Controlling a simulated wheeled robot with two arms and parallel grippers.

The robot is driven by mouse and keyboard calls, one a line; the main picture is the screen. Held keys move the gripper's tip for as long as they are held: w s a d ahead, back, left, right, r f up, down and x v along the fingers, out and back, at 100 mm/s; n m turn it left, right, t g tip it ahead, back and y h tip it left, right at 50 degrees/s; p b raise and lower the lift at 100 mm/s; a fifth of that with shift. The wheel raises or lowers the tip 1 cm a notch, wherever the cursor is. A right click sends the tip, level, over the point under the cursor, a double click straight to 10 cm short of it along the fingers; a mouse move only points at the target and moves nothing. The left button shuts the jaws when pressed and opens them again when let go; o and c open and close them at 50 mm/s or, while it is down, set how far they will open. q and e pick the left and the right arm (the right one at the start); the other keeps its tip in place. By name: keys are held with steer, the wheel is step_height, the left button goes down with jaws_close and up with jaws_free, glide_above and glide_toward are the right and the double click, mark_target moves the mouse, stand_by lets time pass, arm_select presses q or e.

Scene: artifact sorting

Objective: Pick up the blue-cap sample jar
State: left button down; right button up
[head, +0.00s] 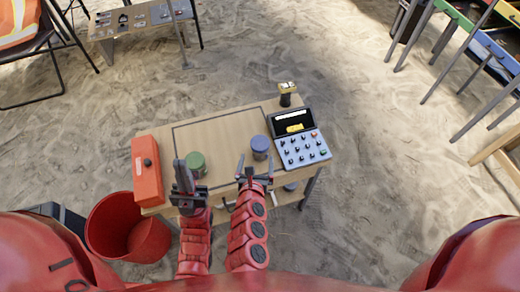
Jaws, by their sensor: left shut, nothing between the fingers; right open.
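The blue-cap sample jar (260,147) stands upright on the small wooden table (215,130), right of its middle. My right gripper (255,166) is open just in front of the jar, on the near side. Its right finger shows beside the jar's lower right. I cannot tell whether the fingers touch the jar. My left gripper (182,172) is shut and empty, near a green-cap jar (196,163) at the table's front left.
An orange-red box (147,170) lies at the table's left end. A keypad device (302,146) and a small yellow-topped dark jar (287,93) stand at the right. A red bucket (112,228) is on the sand at front left. The table's back middle is clear.

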steer(key=x, duration=0.5)
steer(key=shift+w, duration=0.3)
steer(key=shift+d+f+x, duration=0.15)
steer(key=shift+f+x, duration=0.05)
steer(key=shift+x, duration=1.25)
steer(key=shift+d+f+x, duration=0.15)
steer(key=shift+x, duration=1.25)
steer(key=shift+s, duration=0.2)
steer(key=c, duration=1.5)
steer(key=shift+r, duration=0.1)
step_height(320, 180, up, 15)
steer(key=p, duration=0.9)
step_height(320, 180, up, 13)
steer(key=p, duration=1.1)
glide_above(258, 153)
steer(key=w, duration=0.5)
steer(key=shift+w+d, duration=0.2)
steer(key=shift+d, duration=0.25)
